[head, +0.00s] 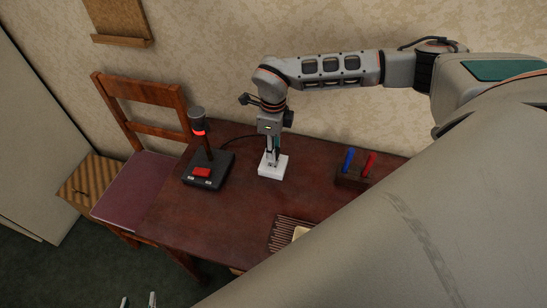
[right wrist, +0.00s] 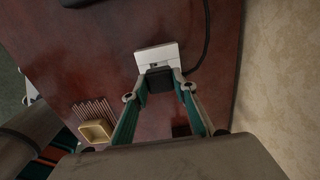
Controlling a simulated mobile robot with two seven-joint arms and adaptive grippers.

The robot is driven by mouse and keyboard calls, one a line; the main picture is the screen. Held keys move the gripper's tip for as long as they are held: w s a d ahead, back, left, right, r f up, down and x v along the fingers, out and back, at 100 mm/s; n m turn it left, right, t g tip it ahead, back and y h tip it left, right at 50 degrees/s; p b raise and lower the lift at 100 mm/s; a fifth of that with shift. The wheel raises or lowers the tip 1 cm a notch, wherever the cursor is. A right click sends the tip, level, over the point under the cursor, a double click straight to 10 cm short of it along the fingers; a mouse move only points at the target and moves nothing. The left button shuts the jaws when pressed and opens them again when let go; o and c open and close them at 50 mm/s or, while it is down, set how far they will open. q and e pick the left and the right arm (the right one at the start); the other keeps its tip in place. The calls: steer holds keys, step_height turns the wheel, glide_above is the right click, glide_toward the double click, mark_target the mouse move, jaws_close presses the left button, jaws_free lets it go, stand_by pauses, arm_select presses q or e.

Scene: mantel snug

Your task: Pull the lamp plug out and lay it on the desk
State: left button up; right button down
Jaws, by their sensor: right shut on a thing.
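The lamp plug (right wrist: 160,79) is a black block between the fingers of my right gripper (right wrist: 158,86), against the white socket block (right wrist: 150,56). I cannot tell how deep it sits. In the head view my right gripper (head: 271,158) points down over the white socket block (head: 273,172), and the plug is mostly hidden there. The lamp (head: 198,115) has a dark head with a glowing red ring and a black base (head: 208,182) with a red button, left of the socket. A black cord runs behind. My left gripper (head: 138,301) shows only two fingertips, apart, at the bottom edge.
The desk (head: 235,220) is dark red wood, with bare room in front of the socket. A holder (head: 350,179) with a blue and a red stick stands right. A slatted rack (head: 283,238) and a pale dish (head: 299,232) lie in front. A chair (head: 138,180) stands left.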

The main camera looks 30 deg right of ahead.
steer(key=shift+r+p, duration=1)
steer(key=shift+r, duration=0.3)
steer(key=shift+a, duration=0.1)
